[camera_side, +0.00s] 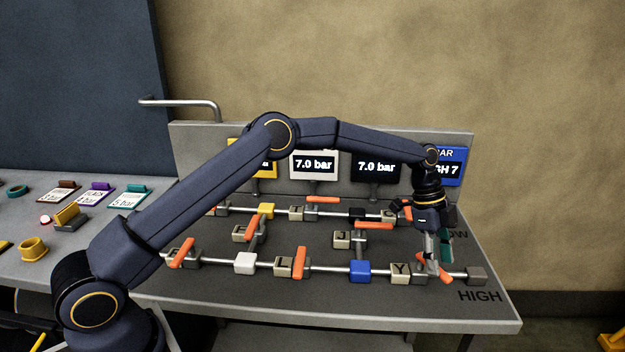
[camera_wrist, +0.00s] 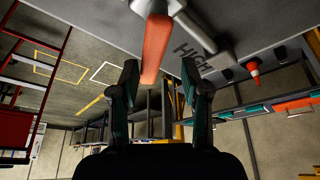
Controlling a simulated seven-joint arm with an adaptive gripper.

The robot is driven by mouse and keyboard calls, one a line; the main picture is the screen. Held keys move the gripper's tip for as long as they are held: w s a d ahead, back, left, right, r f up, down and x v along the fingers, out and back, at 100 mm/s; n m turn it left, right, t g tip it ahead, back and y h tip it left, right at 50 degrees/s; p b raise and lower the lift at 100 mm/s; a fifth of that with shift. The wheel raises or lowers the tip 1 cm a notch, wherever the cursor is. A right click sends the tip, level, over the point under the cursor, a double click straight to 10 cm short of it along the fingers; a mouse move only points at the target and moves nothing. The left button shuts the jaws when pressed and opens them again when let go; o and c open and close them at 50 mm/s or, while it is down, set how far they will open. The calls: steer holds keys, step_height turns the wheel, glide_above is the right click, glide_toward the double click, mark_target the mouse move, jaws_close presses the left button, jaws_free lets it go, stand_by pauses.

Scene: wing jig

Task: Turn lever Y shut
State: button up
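Lever Y is an orange handle (camera_side: 424,262) on the front pipe, beside the block marked Y (camera_side: 399,272). It slants across the pipe, and part of it is hidden behind my fingers. My gripper (camera_side: 437,268) points down at this lever from above. In the wrist view the orange lever (camera_wrist: 156,48) reaches down between the two fingers of my gripper (camera_wrist: 160,78). The fingers are apart, with the lever's end closer to the left finger. I cannot tell whether either finger touches it.
Other orange levers stand nearby, including one by block L (camera_side: 301,262) and one by block J (camera_side: 346,226). A blue block (camera_side: 360,271) sits left of Y. White (camera_side: 314,164) and black (camera_side: 376,167) displays read 7.0 bar.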

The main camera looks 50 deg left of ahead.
steer(key=n, duration=0.1)
steer(key=w+n+t, duration=0.1)
steer(key=n, duration=0.1)
steer(key=n+t, duration=0.1)
steer(key=n, duration=0.1)
steer(key=shift+w+a, duration=0.2)
steer(key=shift+w, duration=0.15)
steer(key=n, duration=0.2)
steer(key=n+t+y, duration=0.1)
steer(key=shift+w+a, duration=0.25)
steer(key=shift+w, duration=0.15)
steer(key=s+a+r+t, duration=0.1)
steer(key=s+a+r, duration=0.2)
steer(key=r, duration=0.8)
steer(key=s+a+r+t, duration=0.1)
steer(key=s+a+r, duration=0.2)
steer(key=r, duration=0.8)
steer(key=s+a+r+n+y, duration=0.1)
steer(key=s+a+r, duration=0.1)
steer(key=s, duration=0.3)
steer(key=s+a+r+n+t+y, duration=0.1)
steer(key=s+a+r, duration=0.1)
steer(key=s+r, duration=0.3)
steer(key=shift+s+a+r, duration=0.2)
steer(key=shift+s+a, duration=0.05)
steer(key=shift+s, duration=0.55)
